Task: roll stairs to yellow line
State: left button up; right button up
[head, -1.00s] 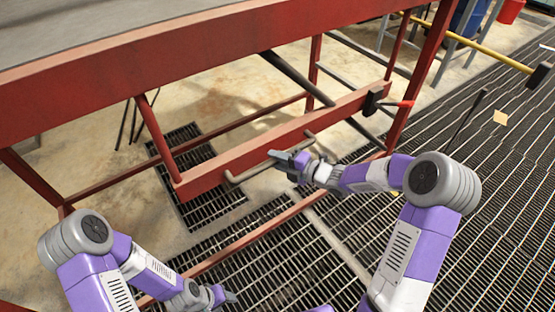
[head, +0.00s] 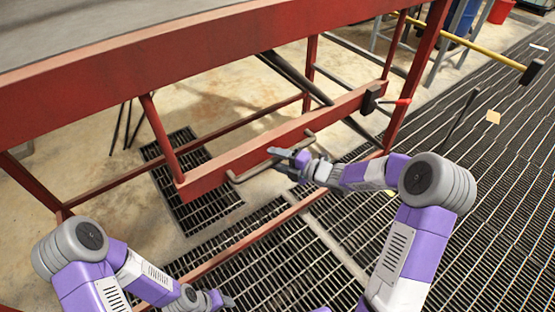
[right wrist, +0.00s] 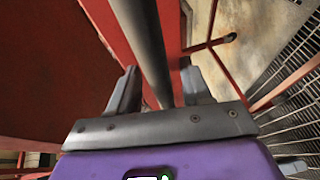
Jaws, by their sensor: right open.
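The red steel frame of the stairs (head: 230,45) fills the upper left of the head view. A grey bar handle (head: 252,172) is fixed to its lower red beam (head: 216,176). In the right wrist view, the grey bar (right wrist: 147,45) runs between the two open fingers (right wrist: 160,88), which are apart from each other. My left gripper (head: 226,301) hangs low over the grating, away from the frame; its finger opening is too small to tell. No painted yellow line shows clearly.
A yellow pole (head: 480,47) with a black end crosses at the upper right. A black clamp-like part with a red lever (head: 371,100) sits on the beam. Dark floor grating (head: 480,190) lies open at right. A red bucket (head: 501,10) stands at the back.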

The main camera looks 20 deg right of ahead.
jog(key=p+v, duration=0.1)
jog(key=v, duration=0.5)
jog(key=shift+s+d+r, duration=0.1)
jog(key=shift+d, duration=0.05)
jog(key=shift+s+d+p, duration=0.3)
jog(key=shift+s+d, duration=0.1)
jog(key=shift+s, duration=0.1)
